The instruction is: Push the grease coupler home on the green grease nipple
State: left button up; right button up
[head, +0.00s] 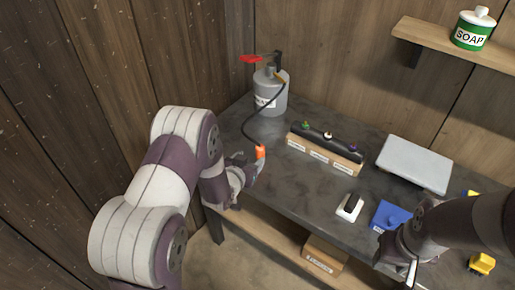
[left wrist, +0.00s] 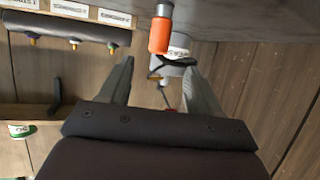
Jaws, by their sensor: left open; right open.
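The orange grease coupler (head: 260,152) is on the end of a black hose from the grey grease pump (head: 266,100). My left gripper (head: 250,166) is open beside it at the bench's left edge. In the left wrist view the coupler (left wrist: 158,38) shows between the spread fingertips, with a gap on each side. The green grease nipple (head: 306,124) is the leftmost of three on a dark bar; the coupler is well apart from it.
The dark bar (head: 326,137) sits on a labelled wooden block. A grey flat plate (head: 415,162), a white block with a dark top (head: 349,207), a blue block (head: 390,216) and yellow pieces (head: 482,264) lie to the right.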

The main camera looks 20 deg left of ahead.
aim_at(262, 147)
pick_arm(q)
jog(key=x, duration=1.2)
jog(key=shift+d+f, duration=0.1)
jog(key=shift+f, duration=0.05)
jog(key=shift+s, duration=0.1)
jog(key=c, duration=1.1)
